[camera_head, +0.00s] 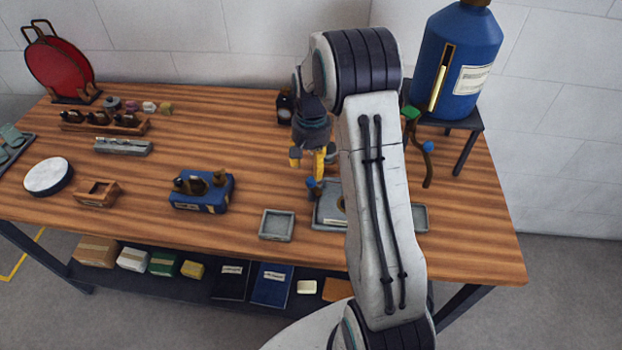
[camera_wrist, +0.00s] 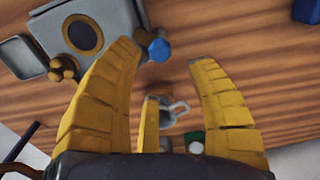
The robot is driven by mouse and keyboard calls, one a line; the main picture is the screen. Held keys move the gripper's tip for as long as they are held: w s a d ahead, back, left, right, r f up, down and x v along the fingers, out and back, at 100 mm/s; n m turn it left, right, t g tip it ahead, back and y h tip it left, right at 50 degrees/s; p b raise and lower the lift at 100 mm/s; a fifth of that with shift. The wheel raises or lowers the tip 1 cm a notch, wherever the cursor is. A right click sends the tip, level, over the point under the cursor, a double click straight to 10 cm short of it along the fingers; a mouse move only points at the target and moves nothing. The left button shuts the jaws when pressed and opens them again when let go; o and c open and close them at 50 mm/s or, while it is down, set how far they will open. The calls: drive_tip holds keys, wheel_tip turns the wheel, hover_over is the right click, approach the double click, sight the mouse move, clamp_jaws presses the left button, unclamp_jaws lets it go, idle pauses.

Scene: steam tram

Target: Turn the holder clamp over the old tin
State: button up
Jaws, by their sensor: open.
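My gripper (camera_head: 309,160) hangs above the back middle of the bench, with its yellow fingers apart. In the wrist view its open fingers (camera_wrist: 165,85) have a small grey looped piece (camera_wrist: 172,112) between them in the picture; I see no contact. A grey square holder (camera_head: 327,217) lies partly behind my arm. In the wrist view the holder (camera_wrist: 105,18) carries a round brown-rimmed disc (camera_wrist: 82,34), perhaps the old tin. A blue-tipped arm (camera_wrist: 157,48), perhaps the clamp, is at its edge beside my left finger, and a brass knob (camera_wrist: 62,68) is at another corner.
A small grey tray (camera_head: 277,224) and a blue block with dark fittings (camera_head: 202,192) stand left of the holder. A blue cylinder (camera_head: 462,60) stands on a stool at back right. A brown piece with a blue knob (camera_head: 428,148) is right of my arm.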

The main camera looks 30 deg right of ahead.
sight(311, 180)
drive_tip(key=shift+f+p, duration=0.6)
drive_tip(key=shift+f, duration=2.6)
clamp_jaws()
